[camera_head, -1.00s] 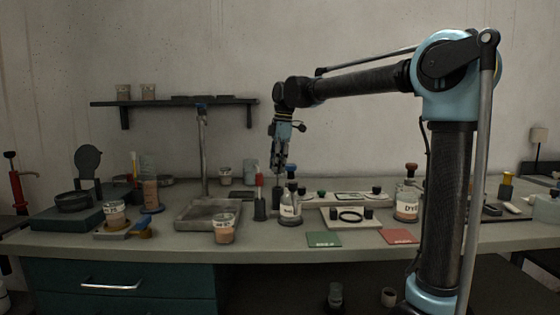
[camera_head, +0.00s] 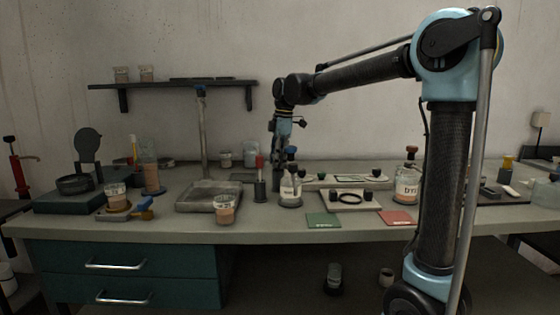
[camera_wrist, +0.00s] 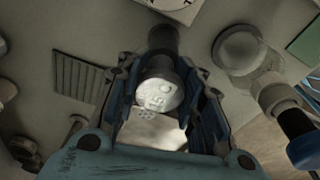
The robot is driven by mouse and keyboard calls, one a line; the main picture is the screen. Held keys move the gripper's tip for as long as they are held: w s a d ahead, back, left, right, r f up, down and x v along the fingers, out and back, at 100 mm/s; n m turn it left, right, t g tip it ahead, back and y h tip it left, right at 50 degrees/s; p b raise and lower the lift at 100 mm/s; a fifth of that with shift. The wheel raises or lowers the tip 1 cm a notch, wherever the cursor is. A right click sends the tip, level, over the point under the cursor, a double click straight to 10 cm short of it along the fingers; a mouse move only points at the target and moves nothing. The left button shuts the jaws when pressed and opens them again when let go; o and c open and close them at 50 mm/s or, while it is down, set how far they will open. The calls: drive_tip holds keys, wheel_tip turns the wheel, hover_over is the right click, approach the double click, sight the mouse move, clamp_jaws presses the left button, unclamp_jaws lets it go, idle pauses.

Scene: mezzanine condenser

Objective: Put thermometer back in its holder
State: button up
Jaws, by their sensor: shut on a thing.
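My gripper (camera_head: 277,150) is low over the middle of the bench, just left of a labelled bottle (camera_head: 290,188). In the wrist view its fingers (camera_wrist: 165,105) are shut on the thermometer (camera_wrist: 160,95), whose round pale face with markings points at the camera. A dark cylinder (camera_wrist: 163,40), which looks like the holder, stands beyond the thermometer's face; it also shows as a dark post (camera_head: 276,182) under my gripper in the head view. The thermometer's stem is hidden, so I cannot tell whether it is inside the cylinder.
A red-topped item in a dark stand (camera_head: 260,185) is close on the left.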

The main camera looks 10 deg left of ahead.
drive_tip(key=o, duration=1.4)
drive_tip(key=shift+r, duration=0.15)
